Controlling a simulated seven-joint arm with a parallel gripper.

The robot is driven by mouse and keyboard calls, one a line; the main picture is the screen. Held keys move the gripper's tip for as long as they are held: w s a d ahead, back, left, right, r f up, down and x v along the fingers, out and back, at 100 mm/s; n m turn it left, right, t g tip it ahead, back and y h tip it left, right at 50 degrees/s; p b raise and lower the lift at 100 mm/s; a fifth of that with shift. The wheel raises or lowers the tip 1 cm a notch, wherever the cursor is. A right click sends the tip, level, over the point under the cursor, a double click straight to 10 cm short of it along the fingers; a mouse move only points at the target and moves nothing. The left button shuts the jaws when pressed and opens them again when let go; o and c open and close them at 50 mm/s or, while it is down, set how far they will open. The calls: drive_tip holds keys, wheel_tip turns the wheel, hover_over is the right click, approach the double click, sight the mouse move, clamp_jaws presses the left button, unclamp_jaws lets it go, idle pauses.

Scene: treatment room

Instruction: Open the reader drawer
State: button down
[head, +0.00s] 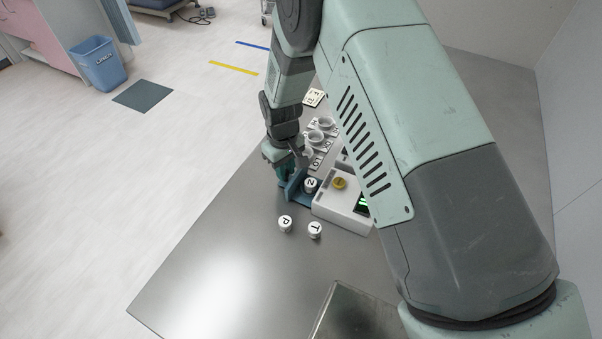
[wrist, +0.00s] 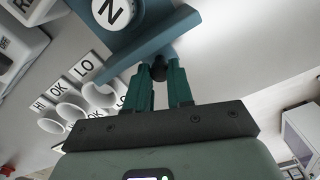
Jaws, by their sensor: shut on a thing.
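The reader is a white box (head: 335,208) with a green-lit display and a yellow round button on top. Its blue drawer (head: 299,198) sticks out from the reader's left side, and a white pot marked N (head: 310,185) sits in it. The drawer (wrist: 150,42) and the N pot (wrist: 114,12) also show at the top of the wrist view. My gripper (head: 284,175) is at the drawer's outer end. In the wrist view its teal fingers (wrist: 160,80) are shut on the dark drawer knob (wrist: 158,70), which they partly hide.
Loose pots marked P (head: 285,223) and T (head: 315,230) stand on the steel table in front of the drawer. Behind it are cups with HI, OK and LO labels (wrist: 58,87). My arm hides part of the right side. The table's front left is clear.

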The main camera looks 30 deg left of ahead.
drive_tip(key=shift+a, duration=0.5)
drive_tip(key=c, duration=1.3)
unclamp_jaws()
drive_tip(key=shift+o, duration=0.2)
drive_tip(key=shift+r, duration=0.1)
wheel_tip(320, 180, up, 11)
